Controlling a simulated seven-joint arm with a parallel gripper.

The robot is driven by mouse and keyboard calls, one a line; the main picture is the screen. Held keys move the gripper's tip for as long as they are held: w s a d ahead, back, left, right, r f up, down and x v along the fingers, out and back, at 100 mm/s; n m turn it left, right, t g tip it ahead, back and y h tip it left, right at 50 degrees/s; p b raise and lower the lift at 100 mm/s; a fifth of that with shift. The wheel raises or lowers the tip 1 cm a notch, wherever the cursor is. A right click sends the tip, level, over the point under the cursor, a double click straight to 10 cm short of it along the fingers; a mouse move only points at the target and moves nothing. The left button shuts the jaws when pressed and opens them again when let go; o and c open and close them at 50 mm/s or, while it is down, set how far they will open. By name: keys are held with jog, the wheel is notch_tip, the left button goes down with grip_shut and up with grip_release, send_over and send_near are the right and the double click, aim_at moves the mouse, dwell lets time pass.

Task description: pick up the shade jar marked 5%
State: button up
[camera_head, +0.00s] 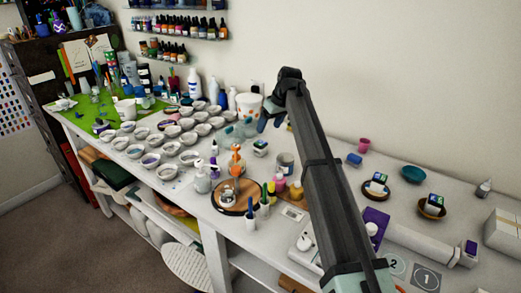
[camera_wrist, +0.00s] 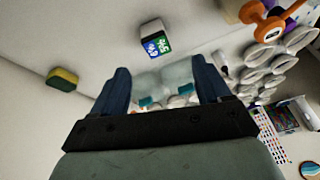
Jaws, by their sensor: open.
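Several small shade jars with dark printed labels stand on the bench; I cannot read which is marked 5%. One (camera_head: 260,146) stands behind the round wooden board, just below my gripper in the head view. Others sit in a wooden bowl (camera_head: 379,181), in a brown bowl (camera_head: 433,204) and at the right (camera_head: 469,249). In the wrist view a white jar with a blue and green label (camera_wrist: 153,38) lies beyond my fingertips, apart from them. My gripper (camera_wrist: 163,75) is open, with no jar between its fingers; it also shows in the head view (camera_head: 272,118).
Many small cups (camera_head: 165,150) crowd the bench to the left. A grey mug (camera_head: 285,163) and bottles stand near my arm. A sponge (camera_wrist: 62,79) is at left in the wrist view.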

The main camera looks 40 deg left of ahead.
aim_at(260, 143)
jog(key=a+f+n, duration=0.1)
jog(key=a+f, duration=0.1)
jog(key=f, duration=0.2)
jog(key=a+f, duration=0.1)
jog(key=f, duration=0.3)
jog(key=w+a+f+n, duration=0.1)
jog(key=a+f, duration=0.1)
jog(key=f, duration=0.2)
jog(key=shift+a+f+n, duration=0.3)
jog(key=shift+a+f, duration=0.05)
jog(key=shift+c, duration=0.4)
jog(key=c, duration=1)
jog(key=shift+r, duration=0.2)
